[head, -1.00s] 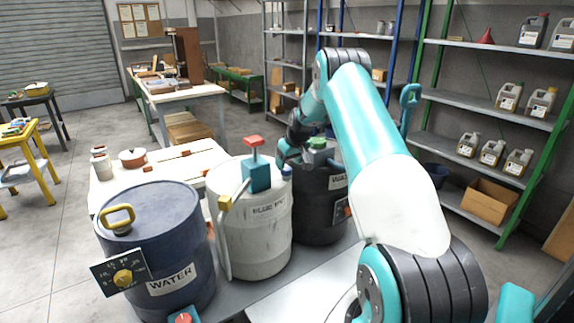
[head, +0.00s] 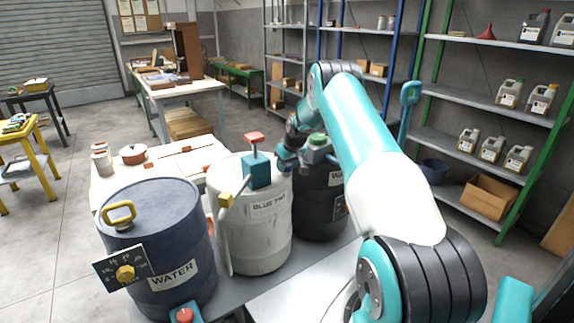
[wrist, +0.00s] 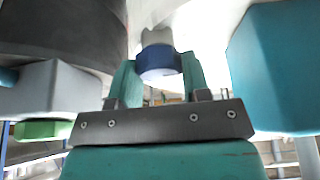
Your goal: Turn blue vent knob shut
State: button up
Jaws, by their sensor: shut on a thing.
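The blue vent knob (wrist: 158,62) is a short blue cylinder in the wrist view, between the two teal fingers of my gripper (wrist: 158,76). The fingers are shut on its sides. In the head view my gripper (head: 287,156) is at the upper right of the white drum (head: 251,225), behind the teal block (head: 257,170). The knob is mostly hidden there. Its turn angle cannot be told.
The teal block with a red handle (head: 254,137) is close beside my gripper. A dark drum (head: 318,215) with a green knob (head: 317,141) stands to the right. A blue water drum (head: 155,215) stands left, with a yellow dial knob (head: 125,272) and red button (head: 185,315).

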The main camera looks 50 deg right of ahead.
jog(key=m+h+b, duration=0.1)
jog(key=m+b, duration=0.1)
jog(key=shift+f+m, duration=0.15)
jog(key=shift+m, duration=0.25)
jog(key=m+h+b, duration=0.1)
jog(key=m, duration=0.1)
jog(key=shift+a+m+g, duration=0.1)
jog(key=shift+m+g, duration=0.3)
jog(key=m+g+h+b, duration=0.1)
jog(key=m+b, duration=0.1)
jog(key=m, duration=0.2)
jog(key=shift+m, duration=0.3)
jog(key=shift+r+g, duration=0.2)
jog(key=shift+g, duration=0.1)
jog(key=o, duration=0.9)
